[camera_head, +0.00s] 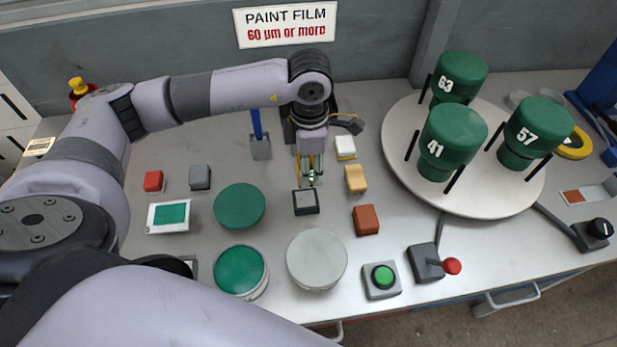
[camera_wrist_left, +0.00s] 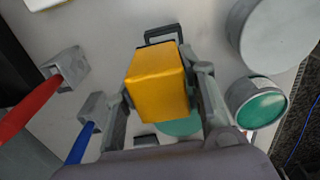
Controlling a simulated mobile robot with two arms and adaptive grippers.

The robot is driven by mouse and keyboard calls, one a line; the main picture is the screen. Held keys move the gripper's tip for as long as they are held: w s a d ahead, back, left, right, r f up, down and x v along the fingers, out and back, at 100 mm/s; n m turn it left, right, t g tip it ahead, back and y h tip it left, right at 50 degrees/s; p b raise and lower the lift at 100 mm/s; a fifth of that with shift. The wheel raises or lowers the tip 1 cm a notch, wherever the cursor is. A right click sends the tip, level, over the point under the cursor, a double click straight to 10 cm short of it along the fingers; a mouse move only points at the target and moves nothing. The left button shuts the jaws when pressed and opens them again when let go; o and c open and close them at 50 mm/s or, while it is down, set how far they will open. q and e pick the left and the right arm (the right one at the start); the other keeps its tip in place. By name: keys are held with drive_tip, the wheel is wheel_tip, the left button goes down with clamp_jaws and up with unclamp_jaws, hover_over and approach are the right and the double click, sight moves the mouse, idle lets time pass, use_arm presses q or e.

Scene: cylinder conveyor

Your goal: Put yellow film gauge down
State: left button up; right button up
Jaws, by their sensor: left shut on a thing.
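The yellow film gauge (camera_wrist_left: 157,82) is a yellow block between the fingers of my left gripper (camera_wrist_left: 160,105) in the wrist view. The gripper is shut on it. Only a little yellow shows between the fingers there, and I cannot tell whether the gauge touches the table. My right gripper is not in view.
A tan block (camera_head: 355,179) and a white block (camera_head: 345,147) stand close right of the gripper. In front are a green can (camera_head: 240,271) and a grey-topped can (camera_head: 316,260). A turntable (camera_head: 400,140) with numbered green containers is at right. A blue-handled tool (camera_head: 257,128) is behind left.

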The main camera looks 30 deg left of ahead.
use_arm(q)
drive_tip(key=shift+f, duration=0.7)
drive_tip(key=shift+d+f, duration=0.1)
drive_tip(key=shift+f, duration=0.6)
wheel_tip(320, 180, down, 4)
drive_tip(key=shift+r+p, duration=0.1)
drive_tip(key=shift+p, duration=0.5)
drive_tip(key=shift+f, duration=0.25)
drive_tip(key=o, duration=1)
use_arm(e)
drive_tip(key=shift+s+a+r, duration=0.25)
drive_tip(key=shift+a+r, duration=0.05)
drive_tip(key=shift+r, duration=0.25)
use_arm(q)
drive_tip(key=shift+r, duration=0.2)
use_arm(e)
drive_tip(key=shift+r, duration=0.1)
